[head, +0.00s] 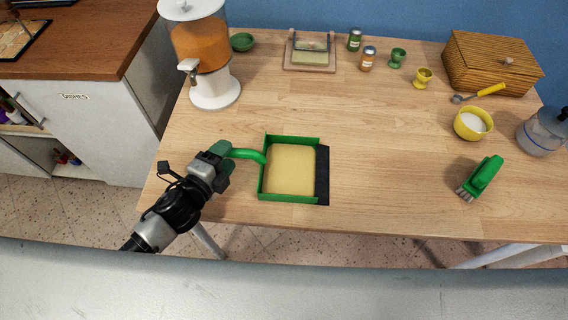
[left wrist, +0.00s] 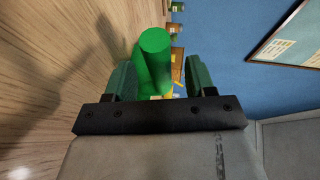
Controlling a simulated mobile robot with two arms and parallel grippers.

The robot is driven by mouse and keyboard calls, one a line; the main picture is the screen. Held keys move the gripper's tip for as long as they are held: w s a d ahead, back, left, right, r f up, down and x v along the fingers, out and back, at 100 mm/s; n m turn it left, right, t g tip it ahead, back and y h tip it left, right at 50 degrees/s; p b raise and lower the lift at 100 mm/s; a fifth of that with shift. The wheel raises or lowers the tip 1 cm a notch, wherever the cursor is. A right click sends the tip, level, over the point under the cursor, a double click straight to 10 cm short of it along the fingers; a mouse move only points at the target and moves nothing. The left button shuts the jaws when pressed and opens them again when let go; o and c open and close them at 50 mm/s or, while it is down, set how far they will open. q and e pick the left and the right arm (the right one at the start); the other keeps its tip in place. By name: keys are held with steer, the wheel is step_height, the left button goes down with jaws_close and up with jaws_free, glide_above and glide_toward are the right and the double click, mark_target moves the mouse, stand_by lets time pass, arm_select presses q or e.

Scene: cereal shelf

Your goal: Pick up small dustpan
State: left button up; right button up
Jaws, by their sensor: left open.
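The small dustpan (head: 290,168) lies flat on the table, with a green rim, a yellowish pan and a dark front lip on the right. Its green handle (head: 244,154) points left. My left gripper (head: 224,152) is at the end of that handle. In the left wrist view the handle's round end (left wrist: 156,52) stands between the two green fingers (left wrist: 154,80) of my open left gripper, with gaps at the sides. I cannot tell whether either finger touches it. My right gripper is not in view.
The wooden table (head: 390,185) is clear around the dustpan. A juice dispenser (head: 203,55) stands at the back left. A green brush (head: 481,178) lies at the right, near a yellow bowl (head: 473,123). Jars, egg cups and a wooden box (head: 490,64) are at the back.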

arm_select(q)
steer(key=shift+x, duration=1)
jaws_close()
